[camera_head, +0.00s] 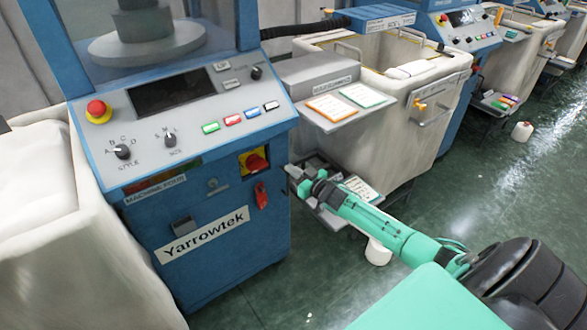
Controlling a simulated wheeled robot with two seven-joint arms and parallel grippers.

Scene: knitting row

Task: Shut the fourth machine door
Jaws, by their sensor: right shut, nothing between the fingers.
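Machine four (158,185) is the blue cabinet at the left, with its label under the sloped control panel. Its blue lower front, the door (235,262), bears a Yarrowtek plate and a dark handle (183,226). The door looks about flush with the cabinet; I cannot tell whether a small gap is left. My right gripper (292,176) is shut and empty, at the cabinet's right front edge, right of the red-and-yellow switch. I cannot tell whether it touches the cabinet. My left gripper is not in view.
The control panel holds a red stop button (97,109) and knobs. A red tag (261,195) hangs below the switch. Cloth bins (52,228) stand on both sides. A white cone (378,252) is on the floor behind my right arm. Green floor (480,160) is open at the right.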

